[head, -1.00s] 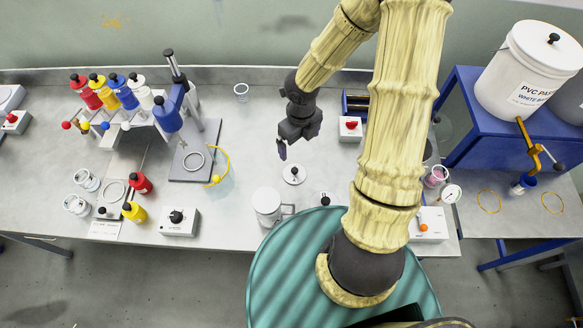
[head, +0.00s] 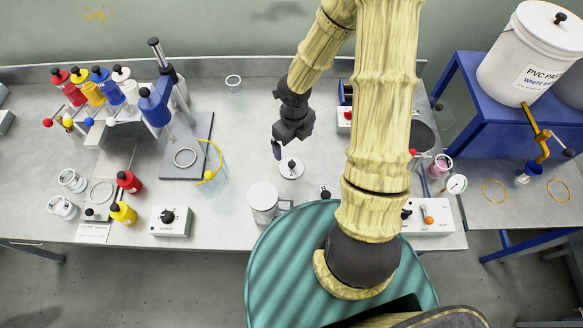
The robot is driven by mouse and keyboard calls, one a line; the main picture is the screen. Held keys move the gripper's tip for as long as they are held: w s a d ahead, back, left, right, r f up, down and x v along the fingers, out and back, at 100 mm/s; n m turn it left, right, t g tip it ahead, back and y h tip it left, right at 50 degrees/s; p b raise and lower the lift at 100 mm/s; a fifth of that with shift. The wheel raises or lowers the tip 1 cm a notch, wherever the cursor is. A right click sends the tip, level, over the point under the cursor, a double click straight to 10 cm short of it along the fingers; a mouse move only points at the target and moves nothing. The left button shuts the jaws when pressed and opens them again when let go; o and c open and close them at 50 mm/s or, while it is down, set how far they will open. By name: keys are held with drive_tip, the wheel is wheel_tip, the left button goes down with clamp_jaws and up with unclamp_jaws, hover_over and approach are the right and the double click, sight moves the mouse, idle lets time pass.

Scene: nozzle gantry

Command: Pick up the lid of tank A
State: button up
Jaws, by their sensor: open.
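A white round lid (head: 291,168) with a black knob lies flat on the bench. A larger white lid with a black knob (head: 560,17) covers the big white paste tank (head: 515,75) at the upper right. No letter A is readable, so I cannot tell which lid belongs to tank A. My gripper (head: 277,150) is open and points down, just behind and left of the small lid in the head view. I see nothing in it, and its fingers are small and dark. Its height above the bench is hard to judge.
A grey control box (head: 170,221) is at the front. The bench behind my gripper is mostly clear.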

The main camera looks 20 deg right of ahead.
drive_tip(key=b, duration=0.3)
hover_over(292, 163)
drive_tip(key=f, duration=0.8)
drive_tip(key=shift+s+d+f, duration=0.1)
drive_tip(key=shift+s+f, duration=0.15)
drive_tip(key=shift+f, duration=0.05)
drive_tip(key=f+b, duration=0.2)
drive_tip(key=f, duration=0.1)
drive_tip(key=f+b, duration=0.1)
drive_tip(key=f, duration=0.1)
drive_tip(key=shift+w+a+f, duration=0.15)
drive_tip(key=shift+w+a, duration=0.05)
drive_tip(key=shift+w, duration=0.05)
drive_tip(key=shift+c, duration=0.5)
drive_tip(key=c, duration=1)
